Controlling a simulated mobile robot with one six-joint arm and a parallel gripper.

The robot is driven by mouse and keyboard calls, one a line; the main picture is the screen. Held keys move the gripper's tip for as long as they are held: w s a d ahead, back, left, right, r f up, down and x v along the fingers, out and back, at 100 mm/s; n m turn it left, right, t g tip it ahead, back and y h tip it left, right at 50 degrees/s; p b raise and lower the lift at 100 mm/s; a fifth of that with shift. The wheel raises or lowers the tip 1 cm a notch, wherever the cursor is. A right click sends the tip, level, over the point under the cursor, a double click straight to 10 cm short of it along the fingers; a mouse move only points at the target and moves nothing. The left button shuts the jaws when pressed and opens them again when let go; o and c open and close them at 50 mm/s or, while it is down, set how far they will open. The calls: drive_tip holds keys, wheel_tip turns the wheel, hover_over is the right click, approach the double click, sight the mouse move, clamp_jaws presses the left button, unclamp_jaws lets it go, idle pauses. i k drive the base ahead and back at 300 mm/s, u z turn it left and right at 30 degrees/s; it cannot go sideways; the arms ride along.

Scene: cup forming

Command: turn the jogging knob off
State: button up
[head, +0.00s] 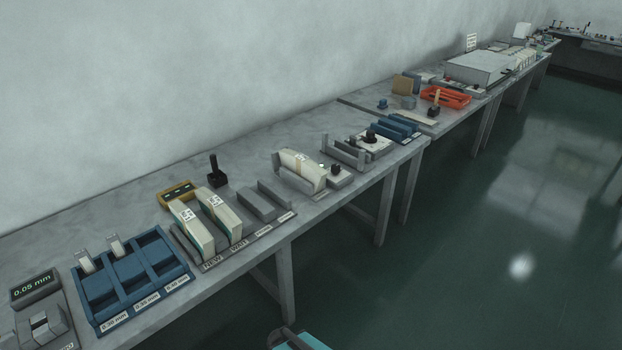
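Two dark knobs on pale bases stand on the long grey bench (262,148). One small black knob (336,169) sits on a light block beside a cream paper-wrapped stack. A larger black knob (370,135) sits on a white plate farther along, near blue blocks. Their labels are too small to read, so I cannot tell which is the jogging knob or how either is turned. My gripper is not in view.
A blue compartment tray (131,279), a dark upright handle (213,170), cream stacks (219,212) and grey holders (257,204) line the bench. An orange tray (446,97) lies farther back. The green floor (440,260) to the right is open.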

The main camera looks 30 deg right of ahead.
sight(336, 168)
drive_tip(key=u, duration=4.45)
drive_tip(key=i, duration=0.1)
drive_tip(key=z, duration=2.85)
drive_tip(key=k, duration=0.55)
drive_tip(key=z, duration=1.1)
